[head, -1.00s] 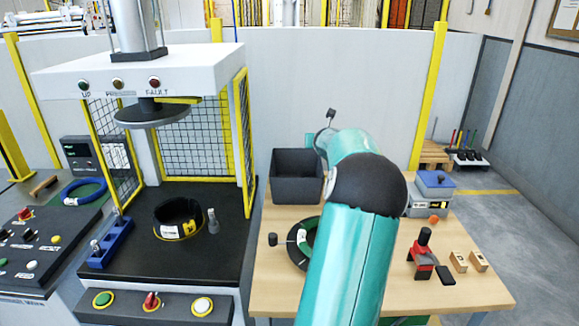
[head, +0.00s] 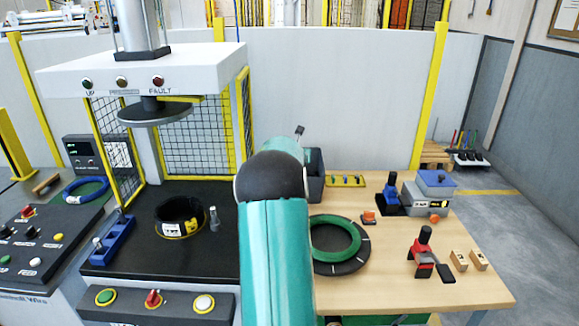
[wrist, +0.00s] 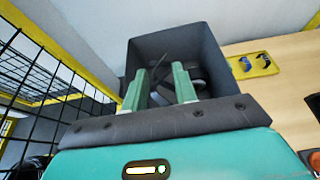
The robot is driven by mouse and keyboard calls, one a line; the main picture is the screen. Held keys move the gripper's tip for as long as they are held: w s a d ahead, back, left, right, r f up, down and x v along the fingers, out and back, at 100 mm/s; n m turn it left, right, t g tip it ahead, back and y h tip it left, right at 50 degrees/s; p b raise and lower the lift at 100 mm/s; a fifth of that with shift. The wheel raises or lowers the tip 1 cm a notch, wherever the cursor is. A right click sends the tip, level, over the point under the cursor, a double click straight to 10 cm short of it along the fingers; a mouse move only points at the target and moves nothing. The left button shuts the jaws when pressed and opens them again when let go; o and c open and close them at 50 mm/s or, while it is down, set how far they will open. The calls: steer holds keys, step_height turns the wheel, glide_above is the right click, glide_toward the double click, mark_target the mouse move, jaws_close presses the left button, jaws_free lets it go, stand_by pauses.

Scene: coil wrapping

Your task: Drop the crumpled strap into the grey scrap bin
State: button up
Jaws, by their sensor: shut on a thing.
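The grey scrap bin (head: 315,180) stands at the back left of the wooden table in the head view, mostly hidden behind my arm. In the wrist view its open mouth and dark wall (wrist: 208,50) lie ahead of my gripper (wrist: 160,76). The two green fingers reach over the bin's mouth with a gap between them. A dark, bent strap (wrist: 162,72) shows at the fingers, and I am shut on it. Other dark curled pieces seem to lie inside the bin behind it, so the strap's outline is hard to separate. In the head view my gripper is hidden.
A green coil (head: 336,238) lies on a dark round plate on the table. A yellow tray (head: 345,181) sits right of the bin. A red-and-black tool (head: 424,252) stands farther right. The press with its yellow mesh guard (wrist: 45,85) is close on the left.

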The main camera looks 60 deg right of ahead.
steer(key=shift+w+a+f, duration=0.15)
steer(key=shift+w+f, duration=0.35)
steer(key=shift+f, duration=0.2)
steer(key=shift+w+f, duration=0.15)
steer(key=shift+f, duration=0.75)
steer(key=shift+w+f, duration=0.1)
steer(key=shift+f, duration=0.75)
steer(key=shift+f, duration=0.6)
steer(key=o, duration=1)
